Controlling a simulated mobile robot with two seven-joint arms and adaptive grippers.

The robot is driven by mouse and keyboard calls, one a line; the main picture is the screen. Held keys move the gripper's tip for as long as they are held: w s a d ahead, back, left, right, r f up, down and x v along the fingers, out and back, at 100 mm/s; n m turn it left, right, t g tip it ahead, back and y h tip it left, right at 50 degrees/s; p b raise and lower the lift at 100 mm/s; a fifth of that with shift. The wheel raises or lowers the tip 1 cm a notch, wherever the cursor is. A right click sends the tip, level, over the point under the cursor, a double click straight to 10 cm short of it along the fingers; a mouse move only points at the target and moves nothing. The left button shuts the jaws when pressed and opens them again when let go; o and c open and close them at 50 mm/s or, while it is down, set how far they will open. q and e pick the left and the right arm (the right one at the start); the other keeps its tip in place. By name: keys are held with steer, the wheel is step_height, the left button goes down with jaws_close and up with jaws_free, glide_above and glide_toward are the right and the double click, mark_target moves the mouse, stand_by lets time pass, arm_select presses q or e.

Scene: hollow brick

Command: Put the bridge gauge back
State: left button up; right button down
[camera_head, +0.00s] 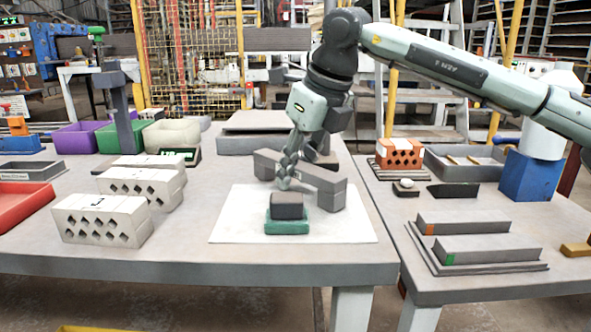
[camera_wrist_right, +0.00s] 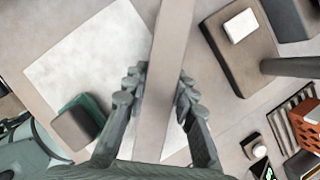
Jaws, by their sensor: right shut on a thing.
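The grey bridge gauge (camera_head: 320,181), a bar with a block-like leg at each end, is over the back of the white mat (camera_head: 235,222). My right gripper (camera_head: 288,174) comes down from above and is shut around the middle of its bar. The right wrist view shows the bar (camera_wrist_right: 172,50) running between the two fingers (camera_wrist_right: 158,95). I cannot tell whether its legs touch the mat. A dark block (camera_head: 287,206) sits on a teal base (camera_head: 287,226) in front of the gauge, apart from it. My left gripper is out of view.
Pale hollow bricks (camera_head: 100,220) stand in a row at left. A grey slab (camera_head: 250,143) lies behind the gauge. The right table holds a grey board (camera_head: 480,268) with two grey bars, an orange brick (camera_head: 400,153) and a blue block (camera_head: 530,176).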

steer(key=c, duration=1.2)
jaws_free()
steer(key=shift+f, duration=0.1)
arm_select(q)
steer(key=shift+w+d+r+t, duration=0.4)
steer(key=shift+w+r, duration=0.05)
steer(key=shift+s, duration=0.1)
arm_select(e)
steer(key=shift+r, duration=0.25)
steer(key=v, duration=1)
steer(key=shift+d+r, duration=0.1)
steer(key=shift+r, duration=0.05)
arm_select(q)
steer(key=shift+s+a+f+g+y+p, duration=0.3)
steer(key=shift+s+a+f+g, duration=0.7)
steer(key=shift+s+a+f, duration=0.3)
arm_select(e)
steer(key=shift+s+d+r, duration=0.2)
steer(key=shift+s+r, duration=0.1)
steer(key=shift+r, duration=0.35)
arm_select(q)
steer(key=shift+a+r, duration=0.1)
